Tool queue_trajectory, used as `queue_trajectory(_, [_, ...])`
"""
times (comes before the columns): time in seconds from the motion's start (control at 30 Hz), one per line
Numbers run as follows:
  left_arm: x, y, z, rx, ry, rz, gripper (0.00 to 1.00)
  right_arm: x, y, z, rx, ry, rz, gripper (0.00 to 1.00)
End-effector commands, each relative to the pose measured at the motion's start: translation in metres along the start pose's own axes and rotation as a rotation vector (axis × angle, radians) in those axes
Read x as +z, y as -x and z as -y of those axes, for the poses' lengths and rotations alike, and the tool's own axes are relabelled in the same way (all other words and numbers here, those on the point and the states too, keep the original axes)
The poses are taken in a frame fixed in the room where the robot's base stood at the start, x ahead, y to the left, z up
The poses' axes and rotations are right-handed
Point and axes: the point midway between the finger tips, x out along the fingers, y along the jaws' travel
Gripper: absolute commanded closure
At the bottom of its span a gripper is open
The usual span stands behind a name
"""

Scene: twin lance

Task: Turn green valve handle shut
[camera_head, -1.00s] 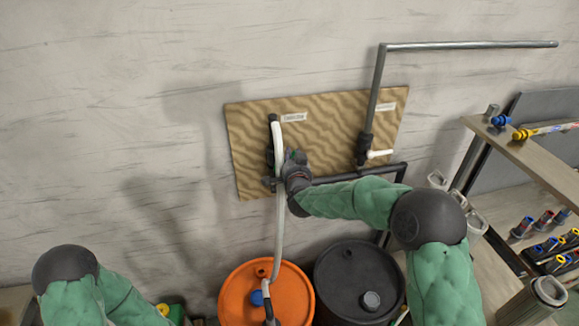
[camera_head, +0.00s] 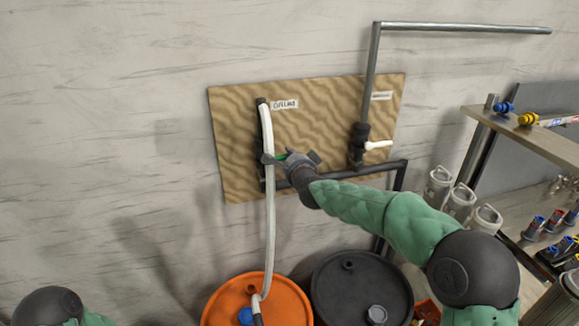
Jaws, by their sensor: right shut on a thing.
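The green valve handle (camera_head: 281,157) shows as a small green piece at the wooden board, just right of the white hose. My right gripper (camera_head: 283,159) is at the handle and shut on it, partly covering it. The handle's exact angle is hard to tell. The valve body behind the white hose (camera_head: 268,210) is mostly hidden. My left arm (camera_head: 50,306) shows only at the bottom left, and its gripper is out of view.
A second valve with a white handle (camera_head: 378,145) sits on the right of the wooden board (camera_head: 235,130). An orange drum (camera_head: 225,302) and a black drum (camera_head: 335,290) stand below. Shelves (camera_head: 545,145) with fittings are at the right.

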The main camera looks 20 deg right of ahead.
Motion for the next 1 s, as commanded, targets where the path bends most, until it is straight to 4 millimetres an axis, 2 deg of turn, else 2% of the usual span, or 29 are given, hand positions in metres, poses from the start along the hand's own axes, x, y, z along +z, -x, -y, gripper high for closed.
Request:
queue_trajectory(0.03, [0.000,-0.009,0.003,0.000,0.000,0.000,0.60,-0.001,-0.001,-0.002,-0.008,-0.024,0.000,1.00])
queue_trajectory(0.3, [-0.001,-0.022,0.008,0.000,0.000,0.000,0.60,-0.001,-0.001,-0.004,-0.007,-0.097,0.014,1.00])
queue_trajectory(0.83, [-0.001,-0.024,0.009,0.000,0.000,0.000,0.60,-0.001,-0.001,-0.004,-0.005,-0.118,0.019,1.00])
queue_trajectory(0.87, [-0.001,-0.024,0.009,0.000,0.000,0.000,0.60,-0.001,-0.001,-0.004,-0.005,-0.118,0.019,0.71])
queue_trajectory(0.9, [-0.001,-0.024,0.009,0.000,0.000,0.000,0.60,-0.001,-0.001,-0.004,-0.005,-0.117,0.019,0.59])
queue_trajectory(0.93, [-0.001,-0.024,0.009,0.000,0.000,0.000,0.60,-0.001,-0.001,-0.004,-0.005,-0.117,0.019,0.51])
queue_trajectory(1.0, [-0.001,-0.024,0.009,0.000,0.000,0.000,0.60,0.000,-0.001,-0.005,-0.004,-0.115,0.019,0.50])
